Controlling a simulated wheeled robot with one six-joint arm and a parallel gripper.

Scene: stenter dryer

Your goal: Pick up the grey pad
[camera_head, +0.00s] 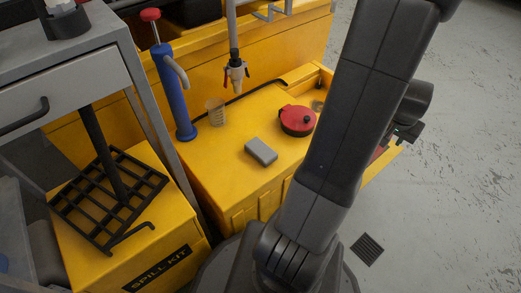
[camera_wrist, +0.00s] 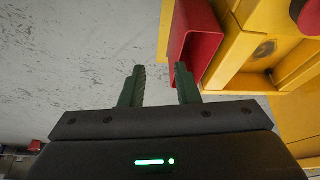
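The grey pad (camera_head: 261,151) is a small flat block lying on the yellow bench top (camera_head: 226,173) in the head view. It sits left of a round red lidded pot and right of a clear cup. My gripper shows in the wrist view (camera_wrist: 160,88), with its two dark green fingers apart and nothing between them. In the head view my arm passes to the right of the pad, and the fingers cannot be made out there. The gripper is well away from the pad, off the bench's right side. The pad is not in the wrist view.
The red pot (camera_head: 297,120) and clear cup (camera_head: 216,112) stand near the pad. A blue pump (camera_head: 173,92) and a hanging nozzle (camera_head: 236,75) rise behind. A black rack (camera_head: 108,197) lies on the spill kit box. A red bin (camera_wrist: 196,40) is beside my right finger.

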